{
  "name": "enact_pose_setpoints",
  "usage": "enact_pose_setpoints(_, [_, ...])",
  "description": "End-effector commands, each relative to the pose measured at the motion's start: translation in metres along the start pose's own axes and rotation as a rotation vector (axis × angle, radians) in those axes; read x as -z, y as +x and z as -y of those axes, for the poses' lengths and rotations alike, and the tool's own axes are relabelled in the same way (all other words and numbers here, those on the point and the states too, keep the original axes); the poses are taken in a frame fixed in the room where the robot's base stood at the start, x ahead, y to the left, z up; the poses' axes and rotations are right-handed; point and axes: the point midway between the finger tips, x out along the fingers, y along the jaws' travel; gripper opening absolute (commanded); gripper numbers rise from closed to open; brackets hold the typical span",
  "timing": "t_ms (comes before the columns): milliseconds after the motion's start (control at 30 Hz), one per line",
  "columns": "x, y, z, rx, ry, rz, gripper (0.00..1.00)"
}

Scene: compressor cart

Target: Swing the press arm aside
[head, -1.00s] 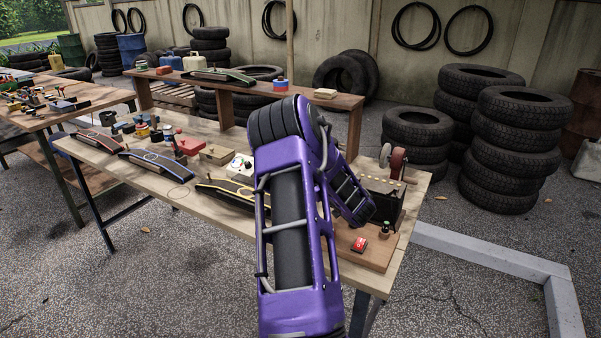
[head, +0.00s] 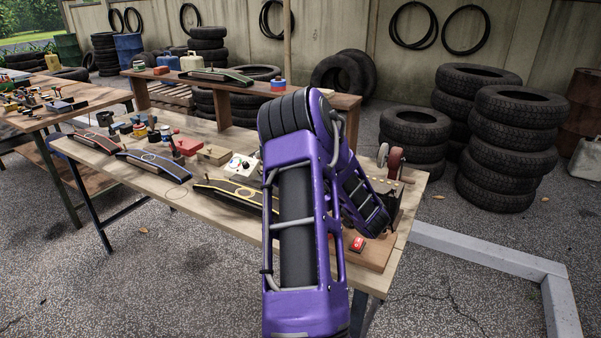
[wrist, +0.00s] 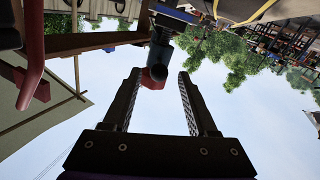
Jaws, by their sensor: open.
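In the wrist view my gripper (wrist: 160,76) is open, its two dark ribbed fingers apart. A short dark cylindrical part with a red piece (wrist: 158,72) at its end shows in the gap between the fingertips; I cannot tell whether it touches them. It hangs from a dark bar at the top of the view. I cannot tell for sure whether this is the press arm. In the head view my purple arm hides the gripper and part of a dark boxy device (head: 396,207) at the right end of the workbench.
A curved red bar (wrist: 32,60) is left in the wrist view. Stacked tires (head: 512,140) stand behind.

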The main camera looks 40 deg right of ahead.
Motion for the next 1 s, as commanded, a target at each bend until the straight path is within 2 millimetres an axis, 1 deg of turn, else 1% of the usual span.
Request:
enact_pose_setpoints(33, [0.0,-0.014,-0.001,-0.006,0.002,0.002,0.58])
enact_pose_setpoints(300, [0.0,-0.08,-0.001,-0.005,0.001,0.001,0.58])
enact_pose_setpoints(400, [0.001,-0.098,-0.001,-0.004,0.001,-0.001,0.58])
enact_pose_setpoints(500, [0.001,-0.111,0.0,-0.002,0.0,-0.002,0.58])
enact_pose_setpoints(600, [0.001,-0.119,0.0,0.001,0.0,-0.002,0.58])
enact_pose_setpoints(700, [0.001,-0.122,0.001,0.001,-0.001,-0.003,0.58])
enact_pose_setpoints(933, [0.001,-0.123,0.001,0.001,-0.001,-0.003,0.58])
enact_pose_setpoints(967, [0.001,-0.123,0.001,0.002,-0.001,-0.003,0.55])
enact_pose_setpoints(1000, [0.001,-0.122,0.001,0.003,-0.002,-0.001,0.47])
